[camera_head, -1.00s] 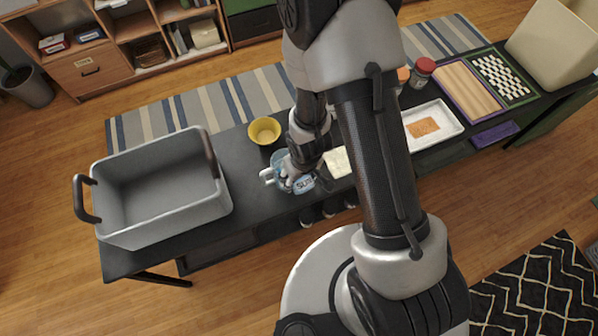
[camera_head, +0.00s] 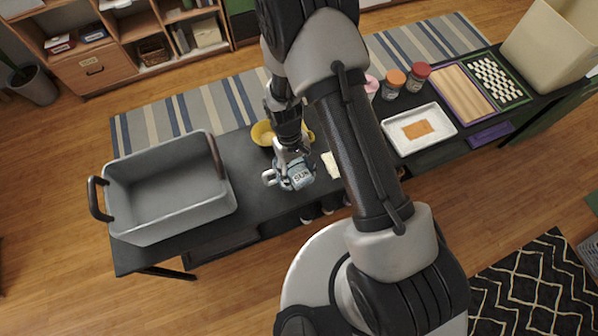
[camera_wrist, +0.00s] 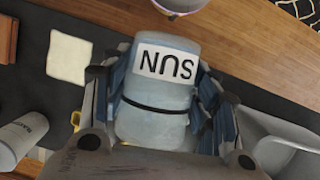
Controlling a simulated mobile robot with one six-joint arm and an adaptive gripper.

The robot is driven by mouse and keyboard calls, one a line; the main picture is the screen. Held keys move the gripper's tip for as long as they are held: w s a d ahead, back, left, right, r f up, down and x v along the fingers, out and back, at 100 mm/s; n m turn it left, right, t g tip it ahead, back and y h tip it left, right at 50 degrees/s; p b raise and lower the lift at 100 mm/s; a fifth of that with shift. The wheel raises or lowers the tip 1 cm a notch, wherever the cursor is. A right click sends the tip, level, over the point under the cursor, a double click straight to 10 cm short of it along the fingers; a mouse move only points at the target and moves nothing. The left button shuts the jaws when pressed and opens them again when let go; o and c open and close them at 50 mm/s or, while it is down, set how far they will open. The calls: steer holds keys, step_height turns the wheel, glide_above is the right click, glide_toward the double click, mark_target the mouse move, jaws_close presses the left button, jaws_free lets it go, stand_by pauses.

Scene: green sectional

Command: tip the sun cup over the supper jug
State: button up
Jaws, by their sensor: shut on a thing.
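The sun cup (camera_head: 301,178) is pale blue with a white "SUN" label. It is in my gripper near the front edge of the black table, and a pale loop shows at its left. In the wrist view the cup (camera_wrist: 157,95) sits between the two fingers of my gripper (camera_wrist: 163,103), which is shut on it; its label reads upside down. I cannot tell whether it is clear of the table. A yellow vessel (camera_head: 261,134) stands behind my gripper, partly hidden. No label for the supper jug is readable, so I cannot tell if this is the jug.
A grey bin (camera_head: 165,190) stands left on the table. A pale cloth (camera_wrist: 69,56) lies beside the cup. A whitish lettered vessel (camera_wrist: 22,134) shows in the wrist view. Jars (camera_head: 415,77), a white tray (camera_head: 420,131) and a checkered board (camera_head: 499,79) stand to the right.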

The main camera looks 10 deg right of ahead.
mark_target(295, 164)
steer(key=g, duration=0.1)
steer(key=w+g+h+b, duration=0.1)
steer(key=r+g+b, duration=0.1)
steer(key=shift+w+a+r+h, duration=0.1)
steer(key=shift+w+a+h, duration=0.05)
steer(key=shift+a+h, duration=0.15)
steer(key=g+b, duration=0.1)
steer(key=b, duration=0.1)
steer(key=w+r+g+h+b, duration=0.1)
steer(key=shift+a+g+b, duration=0.15)
steer(key=shift+g+b, duration=0.2)
steer(key=shift+g, duration=0.05)
steer(key=shift+r+g+b, duration=0.15)
steer(key=shift+g+b, duration=0.15)
steer(key=shift+b, duration=0.15)
steer(key=shift+w+a+r, duration=0.1)
steer(key=shift+r, duration=0.1)
steer(key=shift+s+r+t+p, duration=0.3)
steer(key=shift+t+p, duration=0.3)
steer(key=shift+p, duration=0.65)
steer(key=shift+s+d+f+t+y+p, duration=0.1)
steer(key=shift+s+d+t+y+p, duration=0.25)
steer(key=shift+t+p, duration=0.3)
steer(key=shift+f+t, duration=0.25)
steer(key=shift+f, duration=0.05)
